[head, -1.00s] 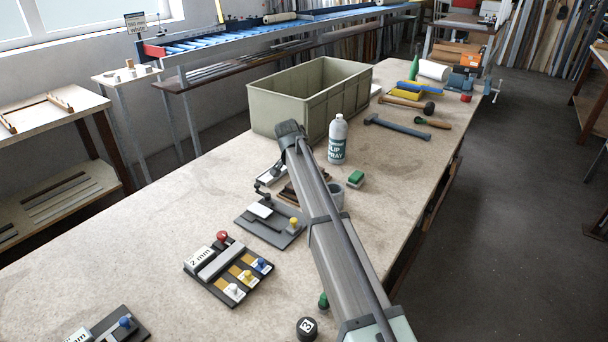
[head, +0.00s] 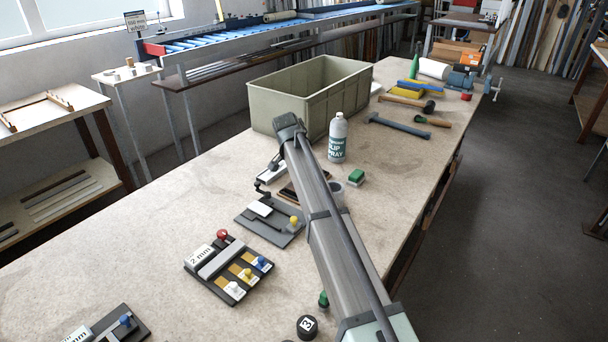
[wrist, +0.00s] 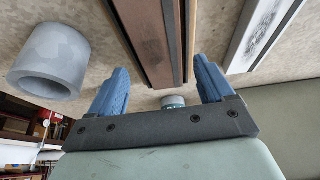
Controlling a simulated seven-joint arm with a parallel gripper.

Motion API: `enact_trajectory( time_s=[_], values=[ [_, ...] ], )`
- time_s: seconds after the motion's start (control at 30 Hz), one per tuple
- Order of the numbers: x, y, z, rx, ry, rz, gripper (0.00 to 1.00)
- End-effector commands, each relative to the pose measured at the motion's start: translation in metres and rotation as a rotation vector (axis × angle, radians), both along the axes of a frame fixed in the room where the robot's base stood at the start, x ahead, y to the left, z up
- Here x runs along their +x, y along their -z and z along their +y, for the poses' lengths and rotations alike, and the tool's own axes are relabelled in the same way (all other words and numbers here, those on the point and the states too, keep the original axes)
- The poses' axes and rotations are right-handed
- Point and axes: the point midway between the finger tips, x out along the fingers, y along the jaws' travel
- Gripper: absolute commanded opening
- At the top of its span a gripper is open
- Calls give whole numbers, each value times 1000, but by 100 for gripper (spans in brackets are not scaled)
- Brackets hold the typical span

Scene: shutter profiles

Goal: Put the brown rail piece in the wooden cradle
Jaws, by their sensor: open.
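The brown rail piece (wrist: 146,40) runs away from me between my fingers in the wrist view, with a dark strip along its right side. In the head view the brown rail piece (head: 288,193) shows only in part beside my arm. My gripper (wrist: 160,68) is open, its two blue fingers apart on either side of the rail's line. I see no grip on the rail. In the head view my gripper is mostly hidden by my arm. A wooden frame with upright ends (head: 50,107), on the left side table, may be the cradle; I cannot tell for certain.
A grey cup (wrist: 50,60) stands left of my fingers, and a pale profile (wrist: 262,35) lies to the right. A spray bottle (head: 338,138) and a green-grey crate (head: 290,112) stand beyond. Gauge boards (head: 228,270) lie nearer.

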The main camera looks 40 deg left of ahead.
Motion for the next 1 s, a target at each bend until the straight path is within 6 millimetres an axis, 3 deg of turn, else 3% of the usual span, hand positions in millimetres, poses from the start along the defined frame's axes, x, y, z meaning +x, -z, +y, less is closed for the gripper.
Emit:
enact_trajectory(
  time_s=[0.2, 0.5, 1.0],
  values=[
    [-17, -44, 1, 3, -1, -4, 81],
    [-34, -84, 1, 2, -1, -4, 81],
    [-38, -96, 1, 2, -1, -4, 81]
  ],
)
